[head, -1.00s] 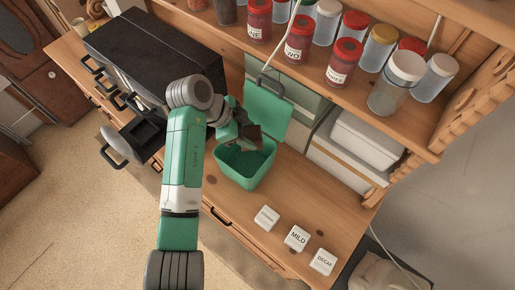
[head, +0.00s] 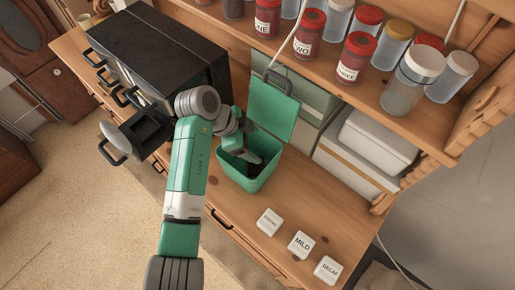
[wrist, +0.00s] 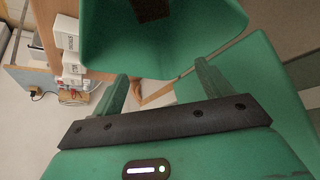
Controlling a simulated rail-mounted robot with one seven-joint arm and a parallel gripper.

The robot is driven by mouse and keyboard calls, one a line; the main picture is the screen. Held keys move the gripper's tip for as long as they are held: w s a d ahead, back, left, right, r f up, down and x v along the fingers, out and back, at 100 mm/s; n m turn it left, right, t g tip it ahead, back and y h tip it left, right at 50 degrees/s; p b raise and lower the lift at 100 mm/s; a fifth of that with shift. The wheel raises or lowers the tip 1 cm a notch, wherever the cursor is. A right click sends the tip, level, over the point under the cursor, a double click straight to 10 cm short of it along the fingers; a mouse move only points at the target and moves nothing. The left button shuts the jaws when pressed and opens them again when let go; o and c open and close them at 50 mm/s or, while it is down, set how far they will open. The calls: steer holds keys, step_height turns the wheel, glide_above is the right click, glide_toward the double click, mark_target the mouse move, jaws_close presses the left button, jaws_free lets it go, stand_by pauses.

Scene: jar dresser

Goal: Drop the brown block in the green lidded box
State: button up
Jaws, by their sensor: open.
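The green lidded box (head: 245,180) stands on the wooden counter with its lid (head: 268,104) raised at the back. My gripper (head: 247,157) is at the box's opening, its dark end reaching inside. In the wrist view its two green fingers (wrist: 163,72) are apart with nothing between them. The brown block (wrist: 152,9) shows dark at the top edge of the wrist view, inside the green box (wrist: 195,40) and clear of the fingers. The block cannot be made out in the head view.
Three white labelled blocks (head: 301,244) lie on the counter in front and to the right. A black drawer cabinet (head: 160,50) stands left with a drawer (head: 140,133) pulled out. A shelf of jars (head: 355,55) overhangs the back. A white container (head: 378,142) is right of the box.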

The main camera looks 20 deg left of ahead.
steer(key=b+v, duration=0.1)
steer(key=v, duration=0.7)
steer(key=shift+b, duration=0.3)
